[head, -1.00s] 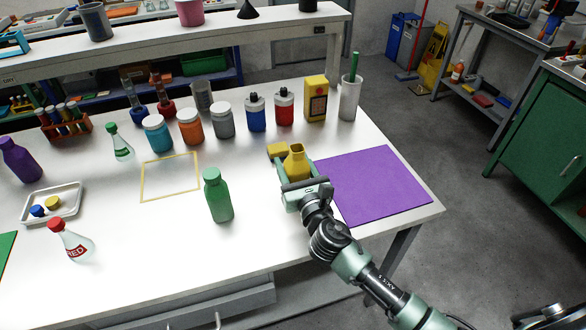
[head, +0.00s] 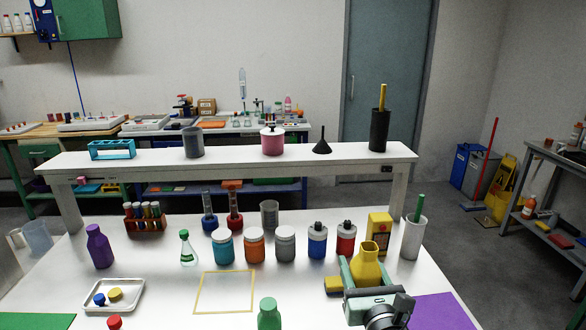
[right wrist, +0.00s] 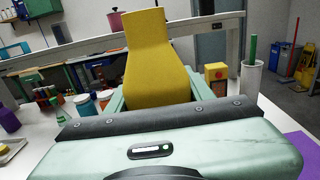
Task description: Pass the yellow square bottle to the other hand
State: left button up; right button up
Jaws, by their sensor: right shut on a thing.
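The yellow square bottle (head: 366,266) has an open neck and sloped shoulders. It is held at the right side of the white table, and also fills the middle of the right wrist view (right wrist: 158,65). My right gripper (head: 364,282) is shut on it, one finger on each side of its body. The gripper hides its lower part, so I cannot tell whether its base touches the table.
A small yellow block (head: 333,284) lies just left of the bottle. Behind stand a yellow box (head: 378,230), a white cup (head: 413,238) and several jars. A purple mat (head: 443,312) lies right. A yellow outlined square (head: 225,292) is empty.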

jog(key=s+d+f, duration=0.1)
jog(key=s+f, duration=0.1)
jog(key=s, duration=0.4)
jog(key=s+d+f, duration=0.1)
jog(key=s+f, duration=0.1)
jog(key=s, duration=0.5)
jog(key=a+r+n+g+y, duration=0.3)
jog(key=a+n+g+y, duration=0.3)
jog(key=a+n+y, duration=0.1)
jog(key=a+r+n+g+y, duration=0.4)
jog(key=a+n+g+y, duration=0.2)
jog(key=a+y, duration=0.3)
jog(key=shift+s+r+n+y, duration=0.2)
jog(key=shift+s+n+y, duration=0.1)
jog(key=shift+n, duration=0.3)
